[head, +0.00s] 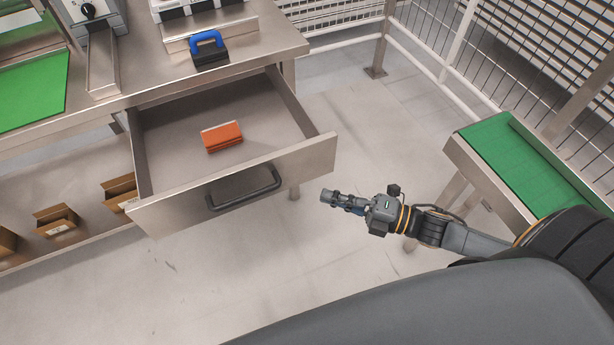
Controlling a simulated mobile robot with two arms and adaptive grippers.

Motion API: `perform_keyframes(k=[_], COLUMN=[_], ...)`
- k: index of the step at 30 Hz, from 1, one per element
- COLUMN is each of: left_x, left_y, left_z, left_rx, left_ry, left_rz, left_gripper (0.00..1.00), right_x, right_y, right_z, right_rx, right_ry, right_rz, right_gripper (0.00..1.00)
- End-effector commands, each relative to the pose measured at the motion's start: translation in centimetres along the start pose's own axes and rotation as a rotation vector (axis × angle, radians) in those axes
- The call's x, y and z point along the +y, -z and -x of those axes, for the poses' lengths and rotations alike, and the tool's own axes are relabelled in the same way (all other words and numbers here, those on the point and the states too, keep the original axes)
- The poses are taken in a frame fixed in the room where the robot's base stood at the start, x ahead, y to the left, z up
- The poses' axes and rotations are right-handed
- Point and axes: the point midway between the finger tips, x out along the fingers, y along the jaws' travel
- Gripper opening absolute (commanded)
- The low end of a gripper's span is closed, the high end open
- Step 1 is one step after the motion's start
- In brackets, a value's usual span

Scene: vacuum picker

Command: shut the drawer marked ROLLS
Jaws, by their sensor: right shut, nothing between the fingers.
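A steel drawer (165,208) stands pulled well out from under the steel workbench. It has a dark bar handle (245,198) on its front. No ROLLS label can be read on it from this angle. An orange block-like object (222,137) lies inside on the drawer floor. My right gripper (328,197) is shut and empty, to the right of the drawer front and apart from it, pointing left. My left gripper is not in view.
On the workbench (280,40) stand a blue-handled black tool (207,50) and a green mat (35,90). Open cardboard boxes (56,220) sit on the lower shelf. A green-topped conveyor (520,160) stands at the right. Mesh fencing closes the back. The floor before the drawer is clear.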

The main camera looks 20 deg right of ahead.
Motion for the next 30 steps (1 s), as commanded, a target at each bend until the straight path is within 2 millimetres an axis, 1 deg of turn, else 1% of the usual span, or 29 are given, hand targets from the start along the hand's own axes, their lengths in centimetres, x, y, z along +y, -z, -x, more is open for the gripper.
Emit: perform_keyframes(k=[1, 6, 12, 18, 30], left_x=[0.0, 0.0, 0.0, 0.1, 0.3], left_y=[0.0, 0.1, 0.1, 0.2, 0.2], left_z=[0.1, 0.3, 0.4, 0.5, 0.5], left_rx=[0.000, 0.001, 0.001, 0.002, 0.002], left_ry=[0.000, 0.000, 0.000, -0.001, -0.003], left_rz=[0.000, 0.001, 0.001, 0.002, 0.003], left_gripper=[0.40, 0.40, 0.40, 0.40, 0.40], right_x=[0.2, 0.2, 0.0, -0.1, -0.1], right_y=[-0.1, -0.1, -2.0, -2.8, -2.9], right_z=[-1.2, -4.6, -6.4, -7.2, -7.2], right_rx=[-0.001, -0.001, -0.002, -0.002, -0.002], right_ry=[-0.005, -0.004, 0.000, 0.001, 0.002], right_rz=[0.002, 0.000, 0.000, -0.002, -0.003], right_gripper=[0.00, 0.00, 0.00, 0.00, 0.00])
